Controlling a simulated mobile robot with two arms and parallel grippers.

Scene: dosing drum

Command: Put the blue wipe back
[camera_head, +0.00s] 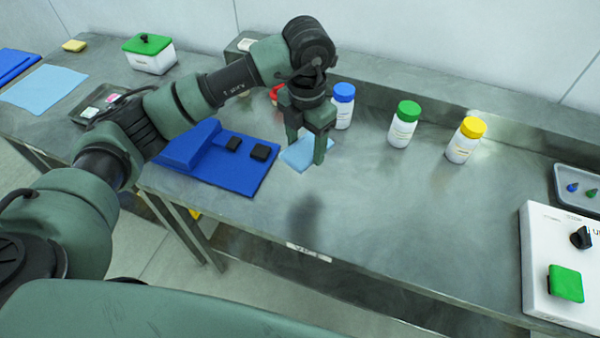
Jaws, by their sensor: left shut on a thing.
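My left gripper (307,156) points down over the middle of the grey bench and is shut on the light blue wipe (297,158). The wipe shows between and beside the fingers, to the right of a dark blue mat. A dark shadow falls on the bench in front of it, and the wipe seems to hang above the surface. Part of the wipe is hidden by the fingers. My right gripper is not in view.
The dark blue mat (221,182) bears black blocks. A larger light blue sheet (42,89) lies at the far left. Bottles with blue (343,106), green (403,125) and yellow (465,140) caps stand behind. A white device (548,250) stands right. The bench's front middle is clear.

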